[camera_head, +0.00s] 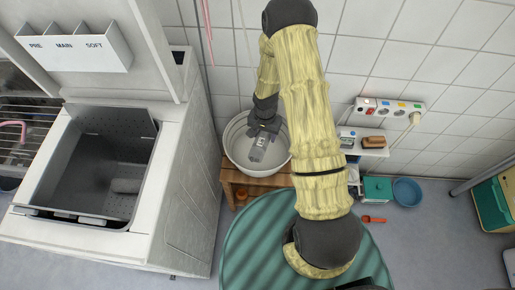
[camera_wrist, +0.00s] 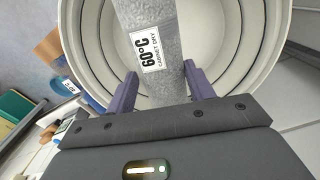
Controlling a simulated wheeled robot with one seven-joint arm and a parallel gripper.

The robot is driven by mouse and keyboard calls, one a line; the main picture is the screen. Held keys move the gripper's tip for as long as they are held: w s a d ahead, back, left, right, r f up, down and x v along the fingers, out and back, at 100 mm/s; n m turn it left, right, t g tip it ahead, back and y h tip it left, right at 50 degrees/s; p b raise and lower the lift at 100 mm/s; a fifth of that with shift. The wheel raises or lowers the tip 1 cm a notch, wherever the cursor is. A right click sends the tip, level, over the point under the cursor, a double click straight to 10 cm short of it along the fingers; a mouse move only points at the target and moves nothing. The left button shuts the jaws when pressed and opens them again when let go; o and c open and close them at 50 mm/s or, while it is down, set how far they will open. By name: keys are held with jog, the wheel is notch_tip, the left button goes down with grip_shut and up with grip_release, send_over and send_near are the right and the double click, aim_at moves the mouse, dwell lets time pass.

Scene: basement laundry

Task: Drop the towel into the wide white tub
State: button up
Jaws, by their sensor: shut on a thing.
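The towel is a grey, rolled or folded piece with a white "60°C CABINET DRY" label; it shows in the head view (camera_head: 257,154) and in the wrist view (camera_wrist: 170,78). My gripper (camera_head: 264,128) is shut on the towel, with a purple finger on each side of it in the wrist view (camera_wrist: 161,88). The wide white tub (camera_head: 234,131) stands on a wooden stool. The towel and my gripper are over the tub's opening, and the tub's ringed inner wall (camera_wrist: 267,50) surrounds the towel in the wrist view. The towel's height above the tub floor is hard to tell.
A white open-topped washer (camera_head: 185,205) stands left of the wooden stool (camera_head: 232,178). Right are a small wall shelf (camera_head: 376,151), a socket strip (camera_head: 390,107), a teal box (camera_head: 377,189) and a blue basin (camera_head: 408,192).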

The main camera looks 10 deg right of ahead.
jog(key=shift+f, duration=0.1)
jog(key=o, duration=1.1)
jog(key=shift+o, duration=0.2)
notch_tip(320, 180, up, 17)
jog(key=p, duration=0.2)
jog(key=shift+r, duration=0.2)
jog(key=shift+w, duration=0.1)
